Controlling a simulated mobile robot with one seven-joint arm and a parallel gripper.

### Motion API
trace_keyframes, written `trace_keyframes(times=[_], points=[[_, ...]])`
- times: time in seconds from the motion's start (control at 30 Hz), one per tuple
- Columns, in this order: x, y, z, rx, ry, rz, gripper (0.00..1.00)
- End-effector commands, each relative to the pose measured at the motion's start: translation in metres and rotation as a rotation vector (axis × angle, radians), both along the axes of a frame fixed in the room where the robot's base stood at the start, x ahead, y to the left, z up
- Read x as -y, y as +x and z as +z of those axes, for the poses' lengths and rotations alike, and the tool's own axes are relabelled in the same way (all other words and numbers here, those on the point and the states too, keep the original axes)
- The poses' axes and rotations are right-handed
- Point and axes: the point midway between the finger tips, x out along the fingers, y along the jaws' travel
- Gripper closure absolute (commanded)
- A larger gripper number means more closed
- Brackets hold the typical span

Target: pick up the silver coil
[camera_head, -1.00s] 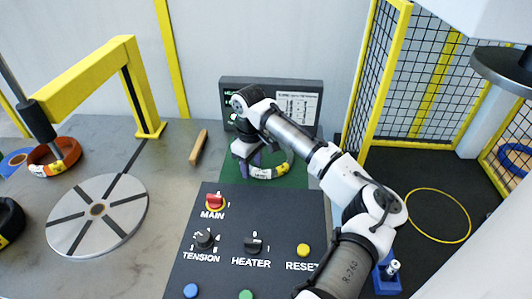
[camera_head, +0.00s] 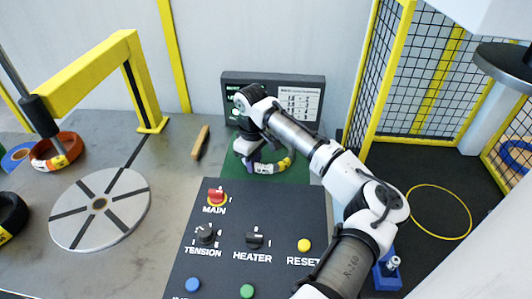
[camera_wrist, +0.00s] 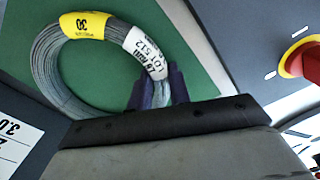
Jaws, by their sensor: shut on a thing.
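The silver coil (camera_wrist: 48,62) is a ring of grey wire with a yellow tag and a white label, over a green mat (camera_wrist: 187,52) in the wrist view. My gripper (camera_wrist: 158,88) is shut on the coil's rim beside the white label. In the head view the coil (camera_head: 272,166) shows partly behind my gripper (camera_head: 252,164), at the mat in front of the dark display panel. I cannot tell whether the coil touches the mat.
A control panel (camera_head: 232,228) with switches and buttons stands in front of the mat. A wooden-handled tool (camera_head: 200,141) lies left of it. A round turntable (camera_head: 75,212), an orange coil (camera_head: 70,148) and a yellow frame (camera_head: 90,68) are at left. A mesh fence (camera_head: 425,75) is at right.

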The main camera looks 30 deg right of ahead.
Motion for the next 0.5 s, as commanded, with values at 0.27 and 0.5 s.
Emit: trace_keyframes(times=[0.27,0.5], points=[[0.000,0.001,0.006,0.003,-0.001,0.001,1.00],[0.000,0.001,0.039,0.006,-0.001,0.002,1.00]])
